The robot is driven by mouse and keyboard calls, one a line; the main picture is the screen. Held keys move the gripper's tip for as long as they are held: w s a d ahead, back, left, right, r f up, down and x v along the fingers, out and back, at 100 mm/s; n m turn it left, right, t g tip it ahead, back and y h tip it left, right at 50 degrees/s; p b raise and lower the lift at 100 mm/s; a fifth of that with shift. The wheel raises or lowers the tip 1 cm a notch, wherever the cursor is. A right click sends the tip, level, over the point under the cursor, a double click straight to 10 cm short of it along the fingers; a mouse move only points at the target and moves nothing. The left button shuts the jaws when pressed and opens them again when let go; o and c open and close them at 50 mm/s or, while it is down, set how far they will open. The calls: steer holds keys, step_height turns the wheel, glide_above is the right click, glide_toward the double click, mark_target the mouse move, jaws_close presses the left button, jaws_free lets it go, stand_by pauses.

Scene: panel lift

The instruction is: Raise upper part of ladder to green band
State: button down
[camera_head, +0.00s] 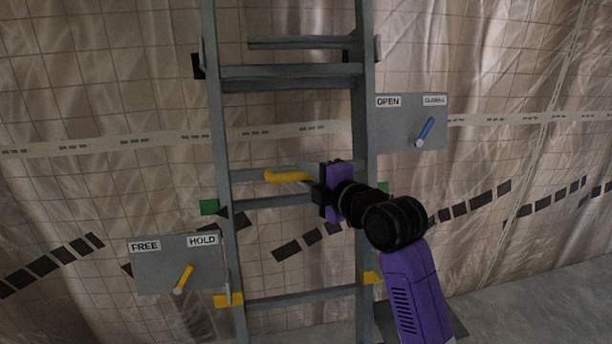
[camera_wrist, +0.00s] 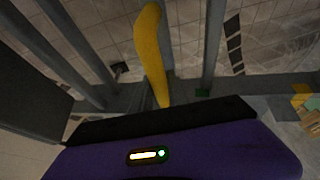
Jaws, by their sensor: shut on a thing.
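The grey ladder (camera_head: 225,130) stands upright against the sheeted wall. A yellow handle (camera_head: 284,176) sits at one of its middle rungs. My gripper (camera_head: 318,190) is at this handle from the right and is shut on it. In the wrist view the yellow handle (camera_wrist: 151,50) rises from between my jaws, which are partly hidden. Green bands show beside the left rail (camera_head: 209,207) and behind the right rail (camera_head: 383,187), slightly above and below the lower middle rung. Which rungs belong to the upper part is hard to tell.
A left panel (camera_head: 150,275) marked FREE and HOLD has a yellow lever (camera_head: 184,278) leaning toward HOLD. A right panel (camera_head: 395,125) marked OPEN and CLOSED has a blue lever (camera_head: 425,131) leaning toward CLOSED. Yellow bands (camera_head: 228,300) sit low on the rails.

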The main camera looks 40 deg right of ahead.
steer(key=shift+w+d+r, duration=0.1)
steer(key=shift+d+r, duration=0.05)
steer(key=shift+r, duration=0.6)
steer(key=c, duration=1.3)
jaws_free()
steer(key=b+v, duration=0.2)
steer(key=v, duration=0.5)
steer(key=shift+s+b, duration=0.3)
steer(key=shift+s, duration=0.05)
